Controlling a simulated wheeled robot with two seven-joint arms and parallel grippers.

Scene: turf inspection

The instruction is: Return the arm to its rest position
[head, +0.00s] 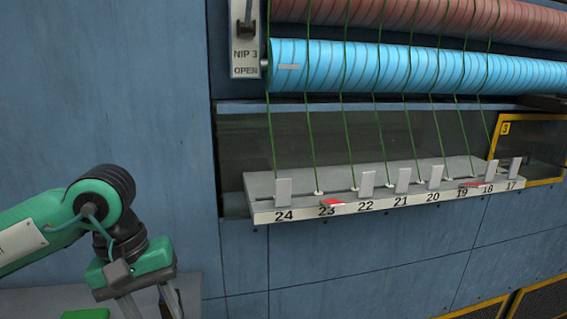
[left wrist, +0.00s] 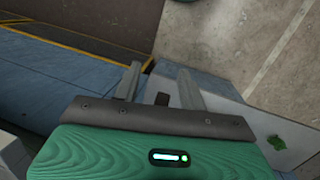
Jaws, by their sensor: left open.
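My left arm comes in from the left in the head view, bent downward. Its gripper (head: 150,304) hangs at the lower left, with the fingertips cut off by the bottom edge. In the left wrist view the two grey fingers of the gripper (left wrist: 160,82) stand apart with nothing held between them. The gripper is well to the left of the numbered rail (head: 385,200) and touches nothing that I can see. My right gripper is in neither view.
A blue wall panel (head: 110,90) stands behind my left arm. The rail, numbered 17 to 24, has grey tabs and green strands under a blue roller (head: 400,68). Red flags show at 23 (head: 333,203) and near 19 (head: 470,184). A grey ledge (head: 25,302) lies low at the left.

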